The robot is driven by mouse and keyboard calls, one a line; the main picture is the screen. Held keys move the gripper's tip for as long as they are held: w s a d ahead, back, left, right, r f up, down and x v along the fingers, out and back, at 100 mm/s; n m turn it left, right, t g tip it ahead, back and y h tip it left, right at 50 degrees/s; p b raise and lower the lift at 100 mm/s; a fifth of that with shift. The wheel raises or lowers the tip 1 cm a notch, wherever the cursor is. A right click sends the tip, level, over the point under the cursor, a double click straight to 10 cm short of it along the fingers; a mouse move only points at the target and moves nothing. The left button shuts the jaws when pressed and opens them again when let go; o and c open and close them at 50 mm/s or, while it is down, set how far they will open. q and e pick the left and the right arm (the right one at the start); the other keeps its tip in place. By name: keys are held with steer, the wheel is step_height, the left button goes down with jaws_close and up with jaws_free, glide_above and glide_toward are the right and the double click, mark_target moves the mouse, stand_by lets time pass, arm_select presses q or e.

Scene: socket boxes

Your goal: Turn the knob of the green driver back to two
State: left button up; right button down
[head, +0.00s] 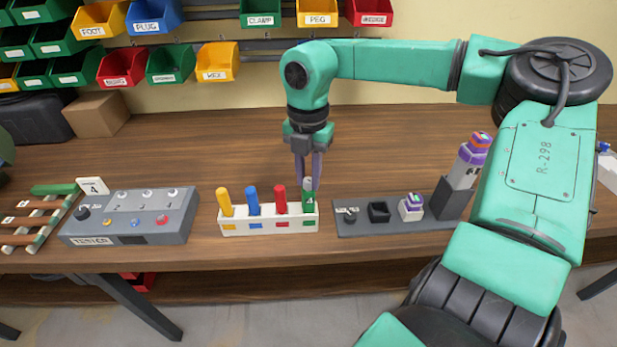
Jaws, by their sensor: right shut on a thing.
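The green driver (309,201) stands upright in the last slot at the right of a white rack (262,226). It has a pale knob on top and a small white mark on its side, too small to read surely. My right gripper (309,183) points straight down over it, its purple fingers shut on the driver's knob. The fingers partly hide the knob, so its setting cannot be read. My left gripper is not in view.
Yellow (225,201), blue (253,201) and red (281,199) drivers stand left of the green one. A grey tester box (130,219) with a "4" card (92,187) is further left. A dark socket board (370,228) lies close right. The bench behind the rack is clear.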

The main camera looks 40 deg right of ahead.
steer(key=n, duration=0.2)
steer(key=shift+n, duration=0.4)
steer(key=n, duration=0.3)
steer(key=shift+n, duration=0.6)
steer(key=n, duration=0.4)
steer(key=shift+n, duration=0.4)
